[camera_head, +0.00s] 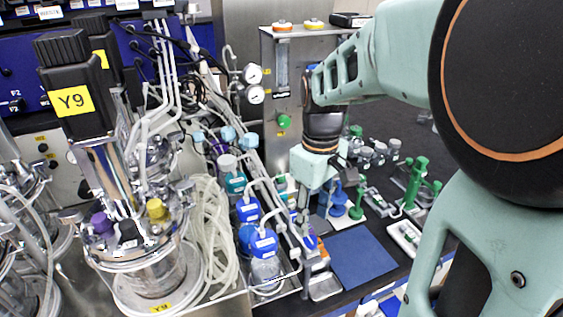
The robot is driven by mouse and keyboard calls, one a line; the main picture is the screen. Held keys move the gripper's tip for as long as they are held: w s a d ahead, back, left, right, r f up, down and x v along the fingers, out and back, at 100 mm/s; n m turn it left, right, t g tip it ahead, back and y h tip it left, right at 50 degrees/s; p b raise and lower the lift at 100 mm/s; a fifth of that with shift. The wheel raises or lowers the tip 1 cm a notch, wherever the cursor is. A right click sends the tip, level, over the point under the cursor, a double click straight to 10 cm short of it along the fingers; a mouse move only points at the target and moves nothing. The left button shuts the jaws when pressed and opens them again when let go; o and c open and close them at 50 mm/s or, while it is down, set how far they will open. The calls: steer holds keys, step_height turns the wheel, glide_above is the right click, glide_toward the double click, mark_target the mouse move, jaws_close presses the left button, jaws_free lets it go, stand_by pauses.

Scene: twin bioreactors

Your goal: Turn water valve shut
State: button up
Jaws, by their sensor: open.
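A round green knob (284,121) sits on the front of the grey metal panel (268,95), below a clear vertical flow tube (281,70). It looks like a valve knob, but no label reading water can be made out. My gripper (317,195) hangs from the end of my arm, below and right of the knob and apart from it. It is open, seen from above and behind; its fingertips are small and hard to tell from the bottles and fittings behind. I see nothing held in it. How far the knob is turned cannot be told.
A glass bioreactor (145,265) labelled Y9 stands at left with loose tubing. Blue-capped bottles (264,245) stand beside it. Pressure gauges (253,74) hang near the panel. Green stands (415,185) and a dark blue mat (362,258) are on the right bench. My arm covers the right side.

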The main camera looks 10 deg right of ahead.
mark_target(310, 240)
step_height(310, 240, down, 7)
steer(key=shift+w+r, duration=0.1)
steer(key=shift+r, duration=0.1)
jaws_close()
stand_by(0.3)
